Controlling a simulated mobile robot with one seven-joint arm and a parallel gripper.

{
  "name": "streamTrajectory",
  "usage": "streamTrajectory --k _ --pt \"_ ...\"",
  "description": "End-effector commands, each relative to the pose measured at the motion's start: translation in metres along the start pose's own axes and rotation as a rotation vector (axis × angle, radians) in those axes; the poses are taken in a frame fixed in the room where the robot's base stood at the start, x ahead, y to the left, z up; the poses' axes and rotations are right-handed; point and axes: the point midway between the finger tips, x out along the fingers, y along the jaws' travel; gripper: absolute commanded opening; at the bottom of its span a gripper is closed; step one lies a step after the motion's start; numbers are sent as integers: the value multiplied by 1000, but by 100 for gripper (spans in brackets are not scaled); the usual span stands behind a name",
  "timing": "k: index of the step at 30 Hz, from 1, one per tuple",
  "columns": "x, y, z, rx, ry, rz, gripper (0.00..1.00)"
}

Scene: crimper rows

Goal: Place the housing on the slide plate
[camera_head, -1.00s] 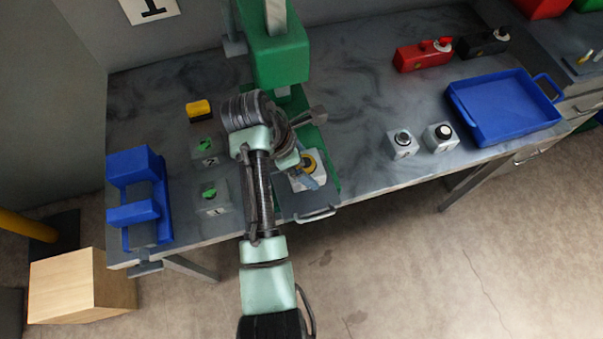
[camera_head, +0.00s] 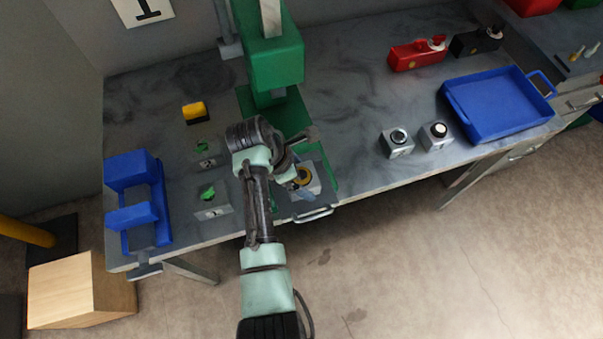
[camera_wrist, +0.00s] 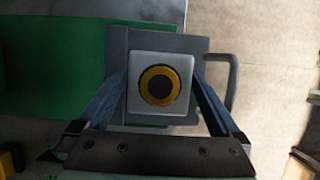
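The housing is a pale grey block with a yellow ring and a dark centre. In the wrist view the housing (camera_wrist: 180,65) sits over the grey slide plate (camera_wrist: 117,42), squared to it and near its middle. The plate's bar handle is at the right there. In the head view the slide plate (camera_head: 331,203) is at the table's front edge, below the green press, and the housing (camera_head: 315,182) shows partly behind my gripper. My gripper (camera_wrist: 160,82) has one blue finger against each side of the housing. The housing's underside is hidden, so contact with the plate is hard to confirm.
The green press (camera_head: 275,62) stands behind my arm. Two other grey housings (camera_head: 398,150) and a blue tray (camera_head: 485,133) are at the right.

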Motion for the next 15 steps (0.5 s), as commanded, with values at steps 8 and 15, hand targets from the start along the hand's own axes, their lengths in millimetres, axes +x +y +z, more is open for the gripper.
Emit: streamTrajectory --k 8,15 --pt "-5 0 2 0 0 2 100" --pt "-43 2 1 0 -1 6 100"
